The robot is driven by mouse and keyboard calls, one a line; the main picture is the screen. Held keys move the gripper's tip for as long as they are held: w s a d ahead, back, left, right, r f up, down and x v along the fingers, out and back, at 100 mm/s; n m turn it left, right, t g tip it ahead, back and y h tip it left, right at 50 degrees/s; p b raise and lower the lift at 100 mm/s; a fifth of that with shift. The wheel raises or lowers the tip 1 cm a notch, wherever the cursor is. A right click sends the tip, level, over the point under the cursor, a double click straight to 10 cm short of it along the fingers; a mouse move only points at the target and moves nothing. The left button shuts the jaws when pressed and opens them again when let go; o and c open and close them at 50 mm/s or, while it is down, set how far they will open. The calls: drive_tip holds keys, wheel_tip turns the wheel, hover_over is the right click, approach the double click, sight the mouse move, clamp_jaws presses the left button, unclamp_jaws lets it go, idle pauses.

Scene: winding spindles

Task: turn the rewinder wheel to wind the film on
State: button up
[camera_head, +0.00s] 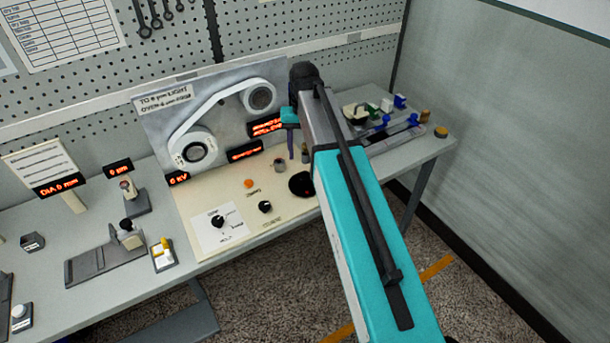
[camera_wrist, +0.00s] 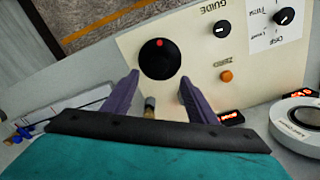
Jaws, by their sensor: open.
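The rewinder wheel seems to be the black disc (camera_head: 301,184) on the cream panel. In the wrist view the black disc (camera_wrist: 160,58) has a red dot near its upper middle. My gripper (camera_wrist: 160,80) is open, its two purple fingers spread on either side of the disc's lower part in that view. Contact cannot be told. In the head view my arm hides most of the gripper; one purple finger (camera_head: 291,143) shows. The white film (camera_head: 212,108) runs between a lower left reel (camera_head: 194,151) and an upper right reel (camera_head: 260,97) on the upright board.
A black guide knob (camera_wrist: 222,28) and an orange zero button (camera_wrist: 226,76) lie beside the disc. Red displays (camera_head: 245,152) stand behind. Small items crowd the bench (camera_head: 225,255) on both sides.

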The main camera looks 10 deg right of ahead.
sight(304, 175)
drive_tip(key=shift+f+b, duration=2.85)
drive_tip(key=shift+f, duration=1.8)
drive_tip(key=shift+c, duration=0.3)
drive_tip(key=c, duration=1)
